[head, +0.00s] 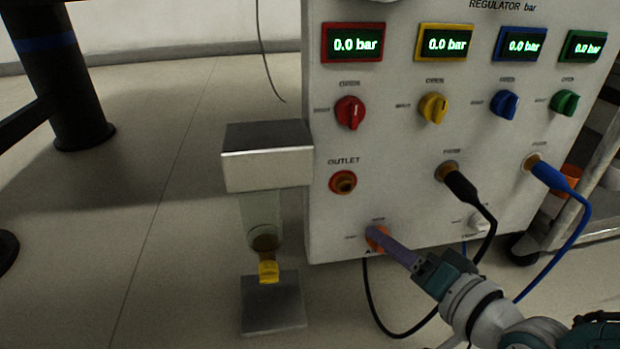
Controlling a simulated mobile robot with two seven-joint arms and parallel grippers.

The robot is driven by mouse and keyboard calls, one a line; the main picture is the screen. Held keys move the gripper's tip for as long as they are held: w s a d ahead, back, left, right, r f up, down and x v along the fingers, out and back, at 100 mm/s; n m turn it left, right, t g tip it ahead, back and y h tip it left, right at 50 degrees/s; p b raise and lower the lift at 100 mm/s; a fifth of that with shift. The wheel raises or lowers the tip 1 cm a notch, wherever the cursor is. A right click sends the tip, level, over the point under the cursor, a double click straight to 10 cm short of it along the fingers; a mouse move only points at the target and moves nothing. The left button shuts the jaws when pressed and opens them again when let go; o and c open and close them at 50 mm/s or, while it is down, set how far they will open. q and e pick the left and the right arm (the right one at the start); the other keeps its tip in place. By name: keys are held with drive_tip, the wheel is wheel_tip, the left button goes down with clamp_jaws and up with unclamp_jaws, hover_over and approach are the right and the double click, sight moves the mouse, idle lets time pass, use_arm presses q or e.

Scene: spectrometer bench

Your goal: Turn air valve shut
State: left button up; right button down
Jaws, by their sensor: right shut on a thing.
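The air valve (392,246) is low on the front of the white regulator panel. It shows an orange base at the panel and a long purple-grey bar sticking out toward the lower right. Small labels stand above, left of and below it; they are too small or covered to read fully. My right gripper (423,268) comes in from the lower right and is shut on the outer end of this bar. The jaws hide that end. My left gripper is out of view.
The panel (330,220) carries red (350,112), yellow (433,107), blue (504,104) and green (564,102) knobs under displays, mostly reading 0.0 bar. Black (462,188) and blue (549,175) hoses hang near my right arm. A filter unit (267,165) stands left.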

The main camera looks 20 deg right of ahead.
drive_tip(key=n+h+p, duration=0.1)
drive_tip(key=n+h, duration=0.1)
drive_tip(key=n, duration=0.2)
drive_tip(key=a+n+g+h+p, duration=0.1)
drive_tip(key=n+h, duration=0.2)
drive_tip(key=n, duration=0.1)
drive_tip(key=n+g+h+p, duration=0.1)
drive_tip(key=n+h+p, duration=0.1)
drive_tip(key=n, duration=0.1)
drive_tip(key=shift+w+a+r+n+h, duration=0.2)
drive_tip(key=shift+n+h, duration=0.1)
drive_tip(key=shift+n, duration=0.1)
idle(0.6)
idle(0.5)
drive_tip(key=shift+c, duration=2.2)
unclamp_jaws()
drive_tip(key=shift+f, duration=0.1)
drive_tip(key=shift+s, duration=0.15)
